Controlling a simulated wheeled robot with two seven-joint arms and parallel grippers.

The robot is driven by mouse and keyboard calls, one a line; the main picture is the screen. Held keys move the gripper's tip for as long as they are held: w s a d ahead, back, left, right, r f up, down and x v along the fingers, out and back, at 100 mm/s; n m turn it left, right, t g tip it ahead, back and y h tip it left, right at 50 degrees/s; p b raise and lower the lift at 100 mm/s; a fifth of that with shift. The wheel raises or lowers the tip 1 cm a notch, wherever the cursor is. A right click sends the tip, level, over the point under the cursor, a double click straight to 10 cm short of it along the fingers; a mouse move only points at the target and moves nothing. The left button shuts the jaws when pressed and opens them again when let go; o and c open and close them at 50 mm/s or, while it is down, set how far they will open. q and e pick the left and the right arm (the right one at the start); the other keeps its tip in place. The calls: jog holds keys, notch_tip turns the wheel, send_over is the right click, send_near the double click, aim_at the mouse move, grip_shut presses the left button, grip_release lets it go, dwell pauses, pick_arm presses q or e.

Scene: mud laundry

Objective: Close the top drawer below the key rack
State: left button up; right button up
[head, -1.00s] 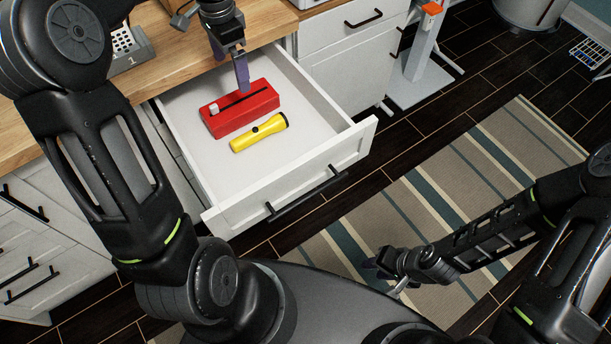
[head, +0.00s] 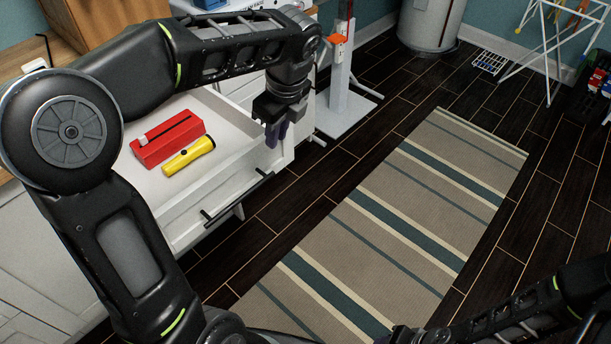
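The white drawer (head: 188,213) stands pulled out, its dark bar handle (head: 238,197) on the front. Inside lie a red box (head: 168,140) with a slot in its top and a yellow flashlight (head: 189,156). My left arm reaches across above the drawer. My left gripper (head: 277,134) points down at the drawer's right front corner; I cannot tell whether it touches the front. Its fingertips look close together, but the gap is unclear. My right gripper (head: 404,335) shows only in part at the bottom edge. No key rack is in view.
A wooden counter and box (head: 105,30) are at the upper left. A grey stand (head: 340,95) with an orange part is right of the drawer. A striped rug (head: 390,220) lies on clear dark floor. A drying rack (head: 548,45) stands far right.

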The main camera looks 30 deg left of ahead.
aim_at(270, 159)
pick_arm(q)
jog(key=shift+m, duration=0.5)
jog(key=shift+c, duration=0.7)
jog(key=shift+w+a+f, duration=0.1)
jog(key=shift+a+f, duration=0.05)
jog(key=shift+a, duration=0.1)
grip_shut()
jog(key=b+x, duration=0.1)
jog(key=x, duration=0.9)
jog(key=shift+a, duration=0.1)
